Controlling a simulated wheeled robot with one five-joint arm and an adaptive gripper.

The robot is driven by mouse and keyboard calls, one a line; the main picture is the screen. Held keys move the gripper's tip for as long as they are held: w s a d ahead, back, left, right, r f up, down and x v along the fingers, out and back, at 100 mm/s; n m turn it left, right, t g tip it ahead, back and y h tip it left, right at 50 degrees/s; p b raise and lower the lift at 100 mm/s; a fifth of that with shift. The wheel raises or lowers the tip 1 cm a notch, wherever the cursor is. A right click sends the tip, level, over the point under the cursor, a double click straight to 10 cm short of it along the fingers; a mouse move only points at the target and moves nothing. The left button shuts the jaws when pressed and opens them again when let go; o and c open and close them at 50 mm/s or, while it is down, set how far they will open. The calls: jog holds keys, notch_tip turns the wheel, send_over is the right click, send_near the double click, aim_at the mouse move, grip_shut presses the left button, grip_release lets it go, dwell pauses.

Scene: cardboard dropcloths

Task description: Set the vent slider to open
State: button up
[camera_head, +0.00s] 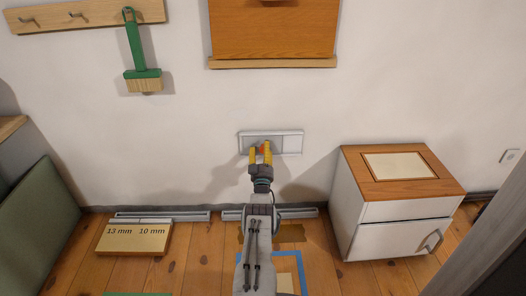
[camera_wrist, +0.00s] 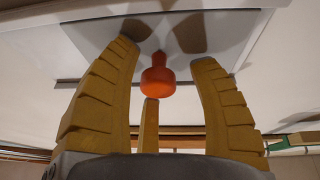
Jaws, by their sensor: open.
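The vent (camera_head: 288,143) is a pale rectangular plate low on the white wall. Its orange knob (camera_wrist: 158,80) stands out from a grey panel (camera_wrist: 100,48) in the wrist view. A bit of the knob shows between my fingers in the head view (camera_head: 262,149). My gripper (camera_wrist: 164,60) is open, with its yellow fingers on both sides of the knob and a third finger below it. I see gaps between the fingers and the knob. In the head view my gripper (camera_head: 260,155) is at the left half of the vent and hides part of it.
A white cabinet (camera_head: 384,235) with a wooden top stands on the floor to the right. A green brush (camera_head: 140,60) hangs from a peg rail at upper left. A wooden wall cabinet (camera_head: 272,30) is above the vent. A box marked 13 mm and 10 mm (camera_head: 134,242) lies at lower left.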

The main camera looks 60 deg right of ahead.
grip_shut()
dwell(0.5)
